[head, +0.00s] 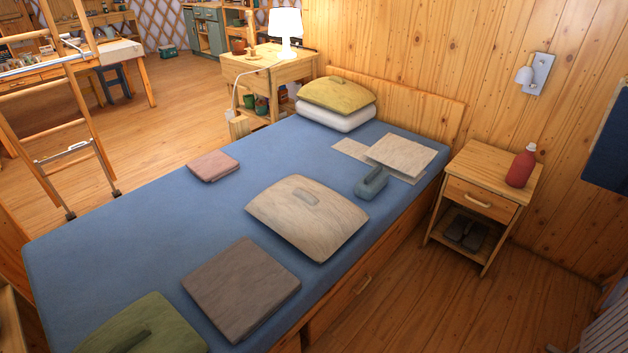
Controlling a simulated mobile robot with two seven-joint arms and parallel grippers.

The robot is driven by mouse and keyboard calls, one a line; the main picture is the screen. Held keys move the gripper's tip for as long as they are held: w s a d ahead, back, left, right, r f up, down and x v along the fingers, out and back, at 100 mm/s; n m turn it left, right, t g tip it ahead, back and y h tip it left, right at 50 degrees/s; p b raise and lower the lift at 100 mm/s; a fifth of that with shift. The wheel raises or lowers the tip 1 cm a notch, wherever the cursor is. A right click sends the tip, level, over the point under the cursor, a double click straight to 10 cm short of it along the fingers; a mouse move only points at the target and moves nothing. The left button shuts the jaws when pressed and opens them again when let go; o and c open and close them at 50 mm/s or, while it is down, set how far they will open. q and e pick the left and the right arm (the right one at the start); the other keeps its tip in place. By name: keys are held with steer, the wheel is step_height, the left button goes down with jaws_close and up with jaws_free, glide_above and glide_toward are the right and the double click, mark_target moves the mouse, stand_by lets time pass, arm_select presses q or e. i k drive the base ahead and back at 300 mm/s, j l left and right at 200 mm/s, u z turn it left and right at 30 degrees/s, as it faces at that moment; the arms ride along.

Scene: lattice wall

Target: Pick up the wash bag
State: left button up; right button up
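A small blue-grey bag with a raised strip on top (371,183), which looks like the wash bag, lies on the blue bed (120,232) near its right edge. It sits just in front of some pale folded cloth or paper (402,154) and behind a large beige cushion-like item with a handle (308,219). Nothing covers it in the head view. Neither of my grippers shows in this view.
Also on the bed are a pink folded cloth (213,166), a brown-grey folded item (241,289), a green bag (143,326) and stacked pillows (337,97). A nightstand (484,194) with a red bottle (521,166) stands right of the bed. Floor (420,295) beside the bed is clear.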

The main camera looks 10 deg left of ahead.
mark_target(373, 182)
steer(key=u, duration=2.4)
steer(key=k+l+u, duration=0.1)
steer(key=l+u, duration=0.3)
steer(key=k+l+u, duration=0.1)
steer(key=l+u, duration=0.15)
steer(key=u, duration=0.2)
steer(key=k+l+u, duration=0.15)
steer(key=u, duration=0.25)
steer(key=k+l+u, duration=0.25)
steer(key=u, duration=0.2)
steer(key=k+l+u, duration=0.3)
steer(key=k+u, duration=0.3)
steer(key=k+l+z, duration=0.1)
steer(key=k+z, duration=0.25)
steer(key=z, duration=0.15)
steer(key=k+l+z, duration=0.2)
steer(key=k+z, duration=0.15)
steer(key=z, duration=0.15)
steer(key=k+l+z, duration=0.15)
steer(key=z, duration=0.25)
steer(key=k+l+z, duration=0.1)
steer(key=z, duration=0.35)
steer(key=l+z, duration=0.4)
steer(key=k+l+z, duration=0.1)
steer(key=l+z, duration=0.15)
steer(key=z, duration=0.15)
steer(key=l+z, duration=0.25)
steer(key=z, duration=0.15)
